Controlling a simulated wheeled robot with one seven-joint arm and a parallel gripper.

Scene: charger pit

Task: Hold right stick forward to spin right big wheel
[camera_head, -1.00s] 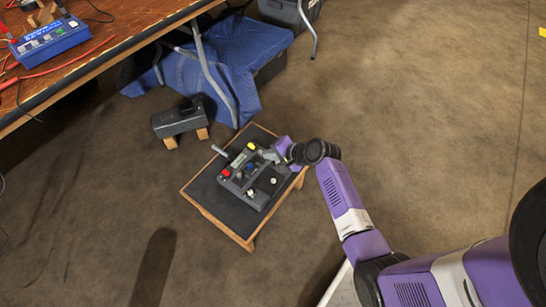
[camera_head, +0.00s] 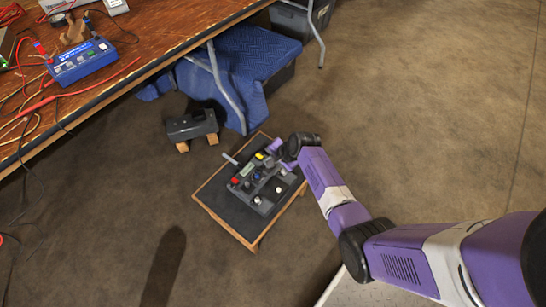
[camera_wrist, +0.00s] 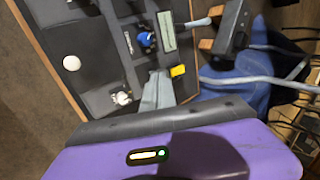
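A dark grey control box (camera_head: 252,193) lies on a low wood-rimmed stand (camera_head: 218,217). It carries a red button (camera_head: 235,181), a yellow button (camera_head: 260,155), a small screen (camera_head: 246,170) and a blue knob (camera_head: 256,178). Pale-topped controls show too, one of them (camera_head: 283,172) at the right side; it is the white one (camera_wrist: 122,98) in the wrist view. My gripper (camera_head: 276,158) is at the box's far right side. In the wrist view its grey fingers (camera_wrist: 157,92) look closed together, beside that white control and the yellow button. Contact is unclear. No big wheel is identifiable.
A dark box on wooden blocks (camera_head: 192,125) sits on the floor behind the stand. A workbench (camera_head: 145,48) holds a blue device (camera_head: 79,62) and cables at upper left. Blue cloth (camera_head: 240,75) lies beneath it. Floor to the right is clear.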

